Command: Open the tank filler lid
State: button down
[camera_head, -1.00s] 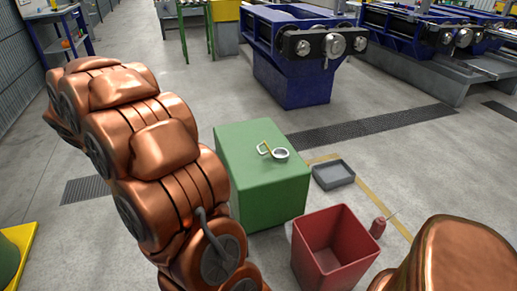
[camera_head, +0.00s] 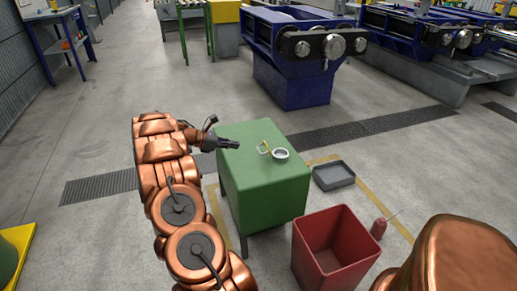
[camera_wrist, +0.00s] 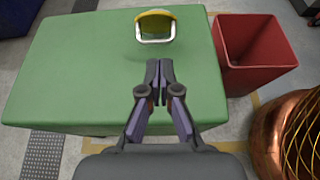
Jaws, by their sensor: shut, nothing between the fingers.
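The green tank (camera_head: 263,185) stands on the floor with a pale round filler neck (camera_head: 281,154) on top. A thin yellow lid (camera_head: 267,146) appears tilted up edge-on at the neck's left side, with a white loop handle (camera_head: 261,150) toward my gripper. In the wrist view the lid (camera_wrist: 155,15) and handle (camera_wrist: 155,40) are ahead, just beyond my fingertips. My gripper (camera_head: 237,144) is shut and empty, over the tank's left part, pointing right toward the handle and apart from it. It also shows in the wrist view (camera_wrist: 160,66). The hinge cannot be made out.
A red open bin (camera_head: 334,250) stands in front of the tank to the right. A grey tray (camera_head: 333,175) and a small red can (camera_head: 378,228) with a thin spout are on the floor. A blue machine (camera_head: 290,60) stands behind. The tank top is otherwise clear.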

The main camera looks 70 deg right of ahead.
aim_at(259, 151)
jog(key=x, duration=0.3)
jog(key=b+x, duration=0.1)
jog(key=x, duration=0.3)
jog(key=b+x, duration=0.1)
jog(key=x, duration=0.3)
jog(key=shift+s+d+r, duration=0.1)
jog(key=shift+d+r, duration=0.1)
jog(key=shift+d, duration=0.25)
